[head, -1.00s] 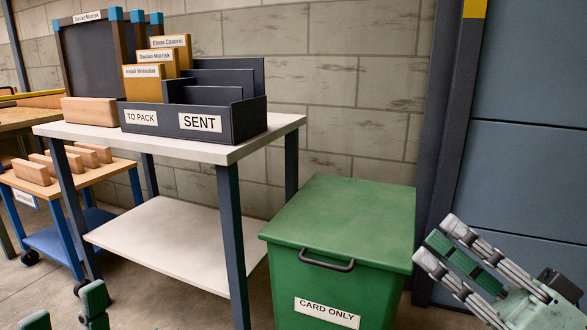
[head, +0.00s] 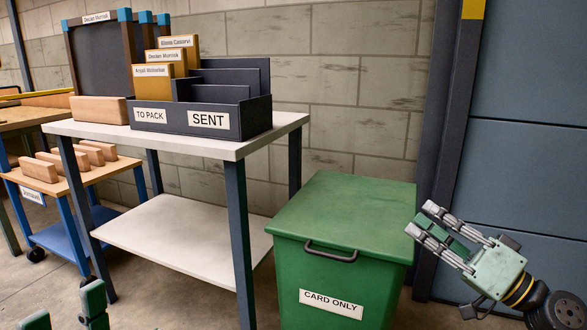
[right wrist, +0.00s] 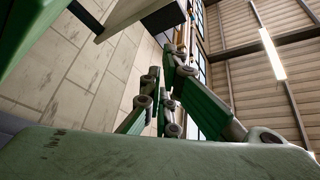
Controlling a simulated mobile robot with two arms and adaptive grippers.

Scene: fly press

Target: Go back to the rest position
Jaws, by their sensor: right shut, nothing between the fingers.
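My right gripper (head: 421,218) is at the right of the head view, in front of the blue-grey panel and beside the green bin. It is shut and empty, its fingers pointing up and left. The right wrist view shows its fingers (right wrist: 163,105) close together with nothing between them. Two green parts of my left gripper (head: 68,312) show at the bottom left edge of the head view.
A green "CARD ONLY" bin (head: 345,215) stands close left of my right gripper. A white-topped table (head: 205,146) carries a dark "TO PACK"/"SENT" sorter (head: 230,107) with yellow folders (head: 180,60). A blue cart (head: 75,180) with wooden blocks is at left.

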